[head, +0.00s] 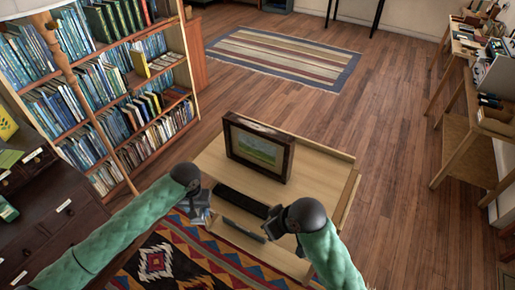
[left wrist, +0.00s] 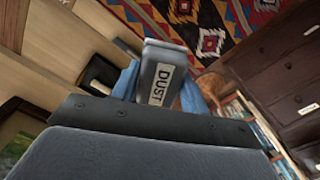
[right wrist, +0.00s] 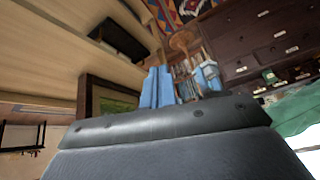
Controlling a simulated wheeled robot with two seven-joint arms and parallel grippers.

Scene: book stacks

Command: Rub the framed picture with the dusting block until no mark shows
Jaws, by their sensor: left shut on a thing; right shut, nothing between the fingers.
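The framed picture (head: 257,147), a green landscape in a dark wooden frame, stands upright on a pale wooden table (head: 208,160). Any mark on it is too small to make out. Its frame also shows in the right wrist view (right wrist: 84,97). My left gripper (head: 200,207) is shut on the grey dusting block (left wrist: 160,72), which bears a "DUST" label. It is in front of the picture, to its left, and apart from it. My right gripper (head: 275,222) is shut and empty, in front of the picture; its blue fingers meet in the right wrist view (right wrist: 158,88).
A long black object (head: 240,202) lies on the table between my grippers and the picture, with a slim grey one (head: 243,230) nearer. A full bookcase (head: 110,100) and dark drawers (head: 60,215) stand left. Desks (head: 462,135) line the right.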

